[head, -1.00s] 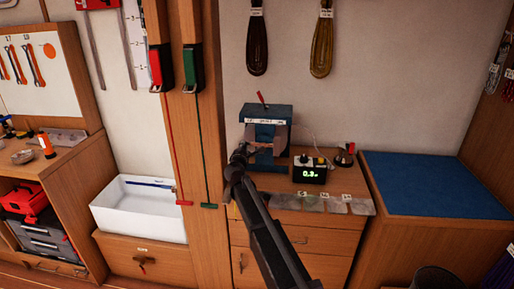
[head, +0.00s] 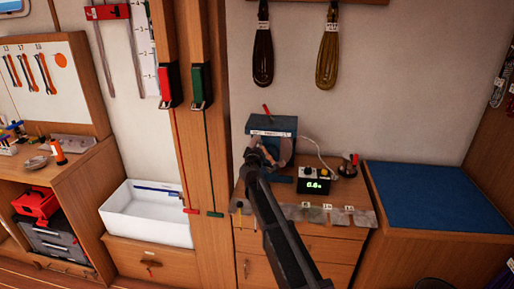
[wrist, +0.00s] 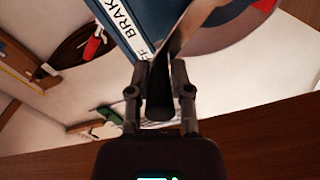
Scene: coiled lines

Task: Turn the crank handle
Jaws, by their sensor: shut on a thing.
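A blue box-shaped device (head: 272,124) stands on the wooden cabinet, with a red lever on top and a copper-coloured wheel on its front. In the wrist view, its side (wrist: 140,22) carries a label reading partly "OFF BRAK". My gripper (head: 255,156) is at the front of the device, and my arm hides part of the wheel. In the wrist view, my gripper (wrist: 160,88) is shut on the dark crank handle (wrist: 159,78), with one finger on each side. A pale crank arm (wrist: 186,28) runs up from the handle.
A small meter (head: 314,182) showing about 0.6 stands right of the device. A blue-topped bench (head: 430,200) is at right. A wooden post (head: 190,60) with red and green holders and a white sink (head: 148,212) are at left.

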